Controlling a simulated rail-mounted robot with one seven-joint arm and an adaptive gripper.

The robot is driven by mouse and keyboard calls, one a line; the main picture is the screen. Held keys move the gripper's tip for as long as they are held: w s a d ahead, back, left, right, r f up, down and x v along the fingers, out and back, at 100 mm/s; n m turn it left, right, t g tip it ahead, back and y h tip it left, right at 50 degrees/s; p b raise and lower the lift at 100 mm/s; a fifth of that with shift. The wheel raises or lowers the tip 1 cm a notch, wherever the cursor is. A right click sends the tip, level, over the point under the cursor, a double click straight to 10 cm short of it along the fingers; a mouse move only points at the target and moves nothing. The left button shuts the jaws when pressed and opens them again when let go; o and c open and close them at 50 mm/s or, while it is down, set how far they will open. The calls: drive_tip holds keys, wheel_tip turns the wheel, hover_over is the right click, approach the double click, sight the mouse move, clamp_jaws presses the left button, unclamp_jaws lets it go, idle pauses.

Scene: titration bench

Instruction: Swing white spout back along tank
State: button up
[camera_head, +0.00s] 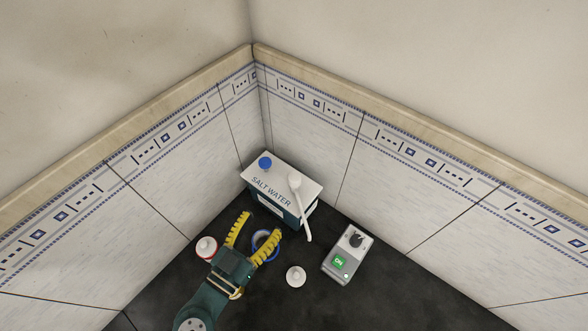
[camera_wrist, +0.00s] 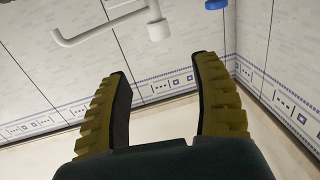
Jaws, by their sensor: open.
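The salt water tank (camera_head: 286,171) stands in the bench corner, with a white top and a blue cap (camera_head: 265,163). The white spout (camera_head: 302,208) is pivoted on the tank's top and sticks out past the tank's front edge toward the camera. In the wrist view the spout (camera_wrist: 105,27) crosses the upper left, its bent tip at the left and its thick pivot end at the right, beyond my fingertips. My gripper (camera_head: 262,224) has yellow ribbed fingers, spread and empty, in front of the tank and left of the spout's free end. They appear apart from the spout (camera_wrist: 160,68).
A grey box with a knob and green ON display (camera_head: 347,254) stands right of the spout. A small white round piece (camera_head: 296,276) lies on the dark bench. A red-and-white round item (camera_head: 206,247) is left of my gripper; a blue ring (camera_head: 266,241) is partly hidden behind it. Tiled walls close the corner.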

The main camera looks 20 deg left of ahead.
sight(291, 183)
drive_tip(key=w+b, duration=0.1)
drive_tip(key=w, duration=0.4)
drive_tip(key=w+d, duration=0.1)
drive_tip(key=w, duration=0.4)
drive_tip(key=w+b, duration=0.1)
drive_tip(key=w, duration=0.4)
drive_tip(key=shift+w+d+b, duration=0.1)
drive_tip(key=shift+d+b, duration=0.2)
